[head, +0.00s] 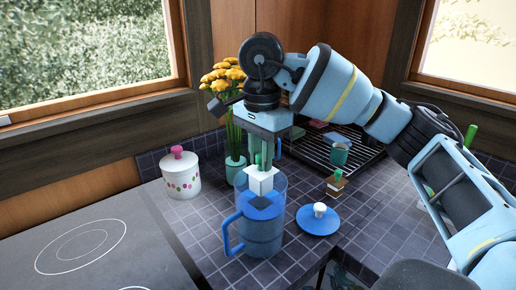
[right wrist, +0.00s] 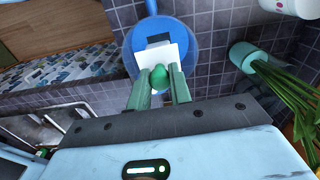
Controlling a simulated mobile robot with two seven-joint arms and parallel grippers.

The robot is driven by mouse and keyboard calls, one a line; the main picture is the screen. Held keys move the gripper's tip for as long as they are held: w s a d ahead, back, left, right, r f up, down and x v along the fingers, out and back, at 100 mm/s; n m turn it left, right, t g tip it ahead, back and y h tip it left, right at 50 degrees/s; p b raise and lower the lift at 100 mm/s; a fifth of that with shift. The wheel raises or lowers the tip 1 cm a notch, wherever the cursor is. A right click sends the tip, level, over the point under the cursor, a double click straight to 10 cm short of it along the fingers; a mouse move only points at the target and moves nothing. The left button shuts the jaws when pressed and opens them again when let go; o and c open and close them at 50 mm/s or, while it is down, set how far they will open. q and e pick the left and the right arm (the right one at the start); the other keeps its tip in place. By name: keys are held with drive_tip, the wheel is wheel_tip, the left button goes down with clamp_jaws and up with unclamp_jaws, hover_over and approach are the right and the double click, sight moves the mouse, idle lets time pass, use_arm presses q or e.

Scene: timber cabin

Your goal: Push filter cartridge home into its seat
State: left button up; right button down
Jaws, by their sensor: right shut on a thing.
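The white filter cartridge (head: 262,184) has a green knob (right wrist: 159,76). My right gripper (head: 262,160) is shut on this knob, pointing down, with a finger on either side of it. The cartridge is at the open top of a see-through blue pitcher (head: 262,232), whose handle faces left. My left gripper is not in view.
A blue lid (head: 318,223) with a white knob lies right of the pitcher. A dotted jar (head: 181,180) and a flower pot (head: 236,170) stand behind it. A small brown-and-white item (head: 336,186) and a dish rack (head: 345,150) are at right; the cooktop (head: 85,250) is left.

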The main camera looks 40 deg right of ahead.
sight(261, 173)
use_arm(q)
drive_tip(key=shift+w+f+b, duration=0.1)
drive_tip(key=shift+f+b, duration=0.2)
drive_tip(key=shift+b, duration=0.05)
use_arm(e)
drive_tip(key=shift+f, duration=1.4)
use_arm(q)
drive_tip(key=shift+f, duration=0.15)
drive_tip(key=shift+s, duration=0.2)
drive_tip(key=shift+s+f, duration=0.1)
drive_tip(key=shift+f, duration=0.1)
use_arm(e)
drive_tip(key=shift+f, duration=0.8)
